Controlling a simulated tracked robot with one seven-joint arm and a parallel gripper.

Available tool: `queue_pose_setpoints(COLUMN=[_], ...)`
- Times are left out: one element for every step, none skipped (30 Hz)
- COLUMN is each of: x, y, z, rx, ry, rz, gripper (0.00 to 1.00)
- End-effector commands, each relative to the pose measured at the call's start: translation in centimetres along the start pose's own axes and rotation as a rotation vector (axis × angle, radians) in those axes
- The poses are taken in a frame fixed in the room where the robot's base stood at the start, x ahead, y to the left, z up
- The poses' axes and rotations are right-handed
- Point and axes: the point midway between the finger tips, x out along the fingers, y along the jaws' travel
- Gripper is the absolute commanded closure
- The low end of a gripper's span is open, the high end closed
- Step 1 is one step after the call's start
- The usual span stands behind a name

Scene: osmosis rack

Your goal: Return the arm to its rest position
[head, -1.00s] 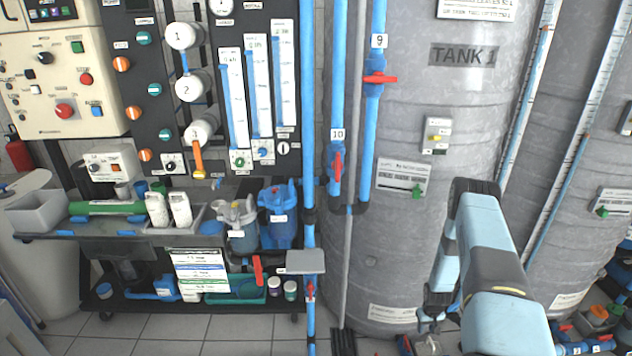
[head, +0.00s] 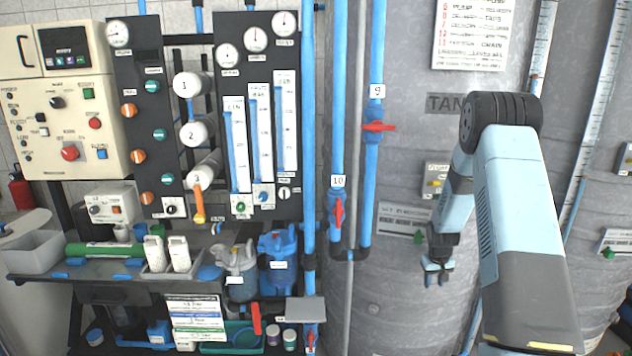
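My arm is light blue with dark grey joints and stands on the right side of the head view, bent at a raised dark elbow. From the elbow the forearm hangs down to my gripper (head: 437,279), which points downward in front of the grey tank (head: 392,300). The gripper is small in view; its two fingertips look apart, with nothing seen between them. The arm hides part of the tank and its "TANK 1" sign (head: 444,103).
Blue pipes with red valve handles 9 (head: 378,127) and 10 (head: 339,213) run left of my gripper. More tank surface is at the right.

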Motion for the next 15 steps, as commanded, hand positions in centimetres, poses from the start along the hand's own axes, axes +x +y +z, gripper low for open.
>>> queue_pose_setpoints(x=[-2.2, -3.3, -4.7, -5.8, -6.8, -8.2, -9.3, -10.3, -11.7, -12.8, -13.9, -15.3, -16.3, -17.4, -18.7], y=[-0.2, -0.3, -0.5, -0.7, -0.8, -1.0, -1.2, -1.3, -1.5, -1.7, -1.9, -2.1, -2.3, -2.5, -2.8], z=[-0.3, -0.3, -0.3, -0.3, -0.3, -0.2, -0.1, 0.0, 0.2, 0.3, 0.5, 0.7, 0.9, 1.2, 1.5], rx=[0.001, 0.002, 0.003, 0.003, 0.004, 0.005, 0.007, 0.008, 0.010, 0.011, 0.012, 0.013, 0.014, 0.015, 0.016], ry=[0.012, 0.017, 0.021, 0.026, 0.031, 0.036, 0.040, 0.045, 0.051, 0.055, 0.060, 0.066, 0.071, 0.075, 0.081], rz=[0.003, 0.004, 0.004, 0.005, 0.006, 0.006, 0.007, 0.007, 0.008, 0.008, 0.008, 0.008, 0.008, 0.008, 0.008], gripper=[0.61, 0.61, 0.61, 0.61, 0.61, 0.61, 0.61, 0.61, 0.61, 0.61, 0.61, 0.61, 0.61, 0.61, 0.61])
